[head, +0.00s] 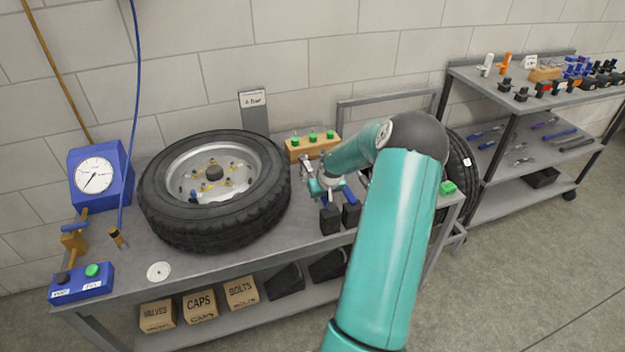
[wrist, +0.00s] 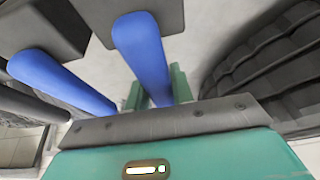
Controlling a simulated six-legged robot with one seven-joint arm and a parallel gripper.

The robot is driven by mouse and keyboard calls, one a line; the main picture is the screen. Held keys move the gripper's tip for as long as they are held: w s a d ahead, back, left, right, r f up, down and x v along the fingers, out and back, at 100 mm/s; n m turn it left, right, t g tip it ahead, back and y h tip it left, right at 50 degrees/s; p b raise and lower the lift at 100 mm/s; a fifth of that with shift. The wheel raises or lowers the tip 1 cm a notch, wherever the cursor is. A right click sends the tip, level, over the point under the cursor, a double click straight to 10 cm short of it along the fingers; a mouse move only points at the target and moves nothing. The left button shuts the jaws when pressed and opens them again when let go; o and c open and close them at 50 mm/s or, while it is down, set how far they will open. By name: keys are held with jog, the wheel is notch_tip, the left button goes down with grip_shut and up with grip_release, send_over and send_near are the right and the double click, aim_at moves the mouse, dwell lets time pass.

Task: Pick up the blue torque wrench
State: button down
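Two blue bar-like handles run out of dark grey blocks in the wrist view. The nearer-to-centre blue handle (wrist: 143,50) passes down between the green fingers of my gripper (wrist: 160,92); the other blue handle (wrist: 58,80) lies to its left. Whether the fingers press on the handle is hidden by the gripper body. In the head view my gripper (head: 330,187) is low over the workbench, right of the tyre, with a blue handle (head: 349,194) beside it and two black blocks (head: 330,218) in front. Which handle is the torque wrench is not clear.
A tyre on a rim (head: 150,205) fills the bench's middle. A wooden block with green knobs (head: 300,150) stands behind my gripper. A blue gauge box (head: 118,180) stands at left. A grey cart (head: 520,205) at right holds several tools. Another tyre (head: 461,160) stands beyond my arm.

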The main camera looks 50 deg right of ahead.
jog(key=shift+r, duration=0.1)
notch_tip(320, 180, up, 10)
jog(key=shift+f, duration=0.1)
dwell(0.5)
dwell(0.6)
